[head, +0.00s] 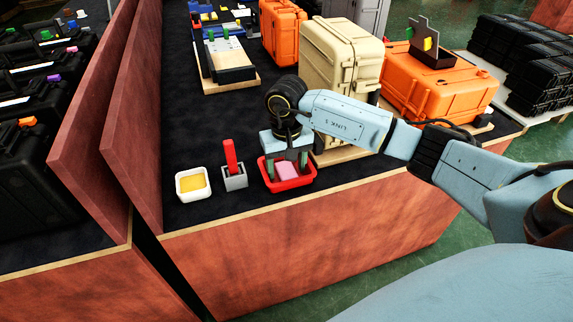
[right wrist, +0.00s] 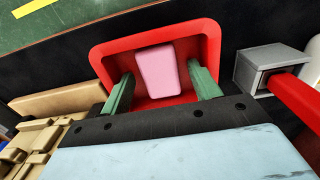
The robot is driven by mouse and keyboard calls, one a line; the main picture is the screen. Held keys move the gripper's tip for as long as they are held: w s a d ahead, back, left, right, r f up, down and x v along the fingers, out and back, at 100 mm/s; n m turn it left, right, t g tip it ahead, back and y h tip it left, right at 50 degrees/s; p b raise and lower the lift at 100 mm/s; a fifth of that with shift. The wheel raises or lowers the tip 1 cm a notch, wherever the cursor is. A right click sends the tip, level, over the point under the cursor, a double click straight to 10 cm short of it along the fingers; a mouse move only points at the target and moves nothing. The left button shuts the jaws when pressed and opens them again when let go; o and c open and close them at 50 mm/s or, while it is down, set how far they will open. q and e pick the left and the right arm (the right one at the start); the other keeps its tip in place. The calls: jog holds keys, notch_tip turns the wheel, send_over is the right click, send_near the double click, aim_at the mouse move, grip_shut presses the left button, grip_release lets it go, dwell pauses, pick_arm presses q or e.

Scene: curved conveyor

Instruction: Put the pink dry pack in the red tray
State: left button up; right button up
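The pink dry pack (head: 287,172) lies inside the red tray (head: 292,185) near the front edge of the dark bench. In the right wrist view the pack (right wrist: 157,72) rests on the floor of the tray (right wrist: 212,40). My right gripper (head: 287,158) points down over the tray. Its two green fingers stand open, one on each side of the pack, with a small gap showing on both sides in the right wrist view (right wrist: 161,78). My left gripper is not in view.
Left of the tray are a grey block with a red lever (head: 234,178) and a white dish with yellow contents (head: 193,183). A beige case (head: 340,55) and orange cases (head: 440,85) stand behind. A wooden divider (head: 130,110) borders the bench on the left.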

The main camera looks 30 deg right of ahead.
aim_at(286, 170)
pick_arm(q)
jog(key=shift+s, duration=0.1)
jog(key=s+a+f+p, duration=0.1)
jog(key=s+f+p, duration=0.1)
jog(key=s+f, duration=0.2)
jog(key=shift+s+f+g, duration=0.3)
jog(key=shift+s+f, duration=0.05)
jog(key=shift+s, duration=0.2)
pick_arm(e)
notch_tip(286, 170, up, 12)
jog(key=shift+r, duration=0.15)
